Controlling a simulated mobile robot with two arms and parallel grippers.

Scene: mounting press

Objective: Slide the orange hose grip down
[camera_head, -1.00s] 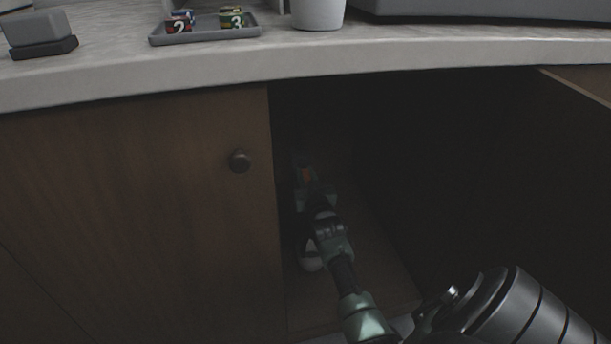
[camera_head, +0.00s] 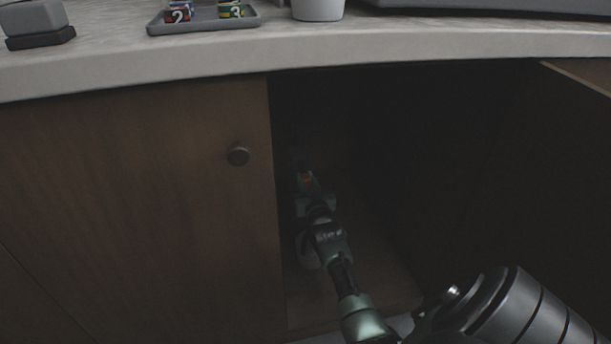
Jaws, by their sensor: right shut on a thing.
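The gripper is shut on the grip; the fingers are dim and hard to make out. The hose itself is lost in the dark. My left gripper is not in view.
A pale rounded object (camera_head: 306,251) stands on the cabinet floor behind my arm. The countertop (camera_head: 400,45) above holds a grey tray (camera_head: 205,26) and a white pot (camera_head: 318,9).

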